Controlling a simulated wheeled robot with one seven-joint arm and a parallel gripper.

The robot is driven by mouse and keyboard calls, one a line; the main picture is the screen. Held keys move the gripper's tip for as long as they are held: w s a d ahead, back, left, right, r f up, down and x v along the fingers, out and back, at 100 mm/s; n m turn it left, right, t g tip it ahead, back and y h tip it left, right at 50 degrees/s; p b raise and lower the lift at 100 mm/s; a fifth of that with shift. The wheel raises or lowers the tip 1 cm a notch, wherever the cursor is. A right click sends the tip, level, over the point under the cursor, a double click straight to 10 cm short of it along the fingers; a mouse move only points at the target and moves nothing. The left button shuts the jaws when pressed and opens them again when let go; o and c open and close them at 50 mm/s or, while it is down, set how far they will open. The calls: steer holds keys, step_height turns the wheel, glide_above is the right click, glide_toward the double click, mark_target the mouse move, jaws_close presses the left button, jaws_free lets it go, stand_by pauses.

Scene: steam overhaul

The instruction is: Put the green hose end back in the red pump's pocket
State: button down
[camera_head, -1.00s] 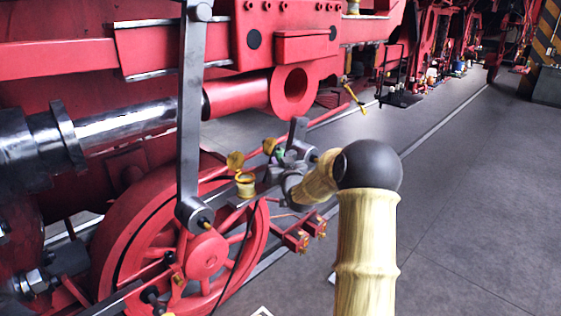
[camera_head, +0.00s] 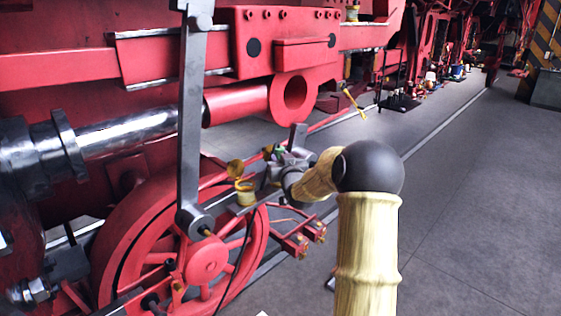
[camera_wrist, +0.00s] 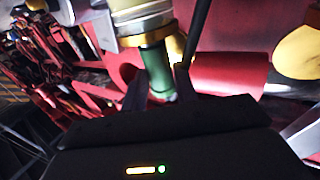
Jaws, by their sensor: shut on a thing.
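My gripper (camera_head: 272,158) is out beside the red wheel in the head view, just right of a small brass cup. In the wrist view its two dark fingers (camera_wrist: 160,88) are closed on the green hose end (camera_wrist: 157,78), a green cylinder. A brass collar and a pale cylinder show just above it. In the head view only a speck of green shows at the gripper. A thin dark line rises beside the right finger. I cannot pick out the red pump or its pocket with certainty.
A red tube (camera_head: 250,103) is above. Grey floor (camera_head: 470,220) is open at right.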

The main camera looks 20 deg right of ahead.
steer(key=shift+r+p, duration=0.8)
steer(key=shift+r, duration=1.55)
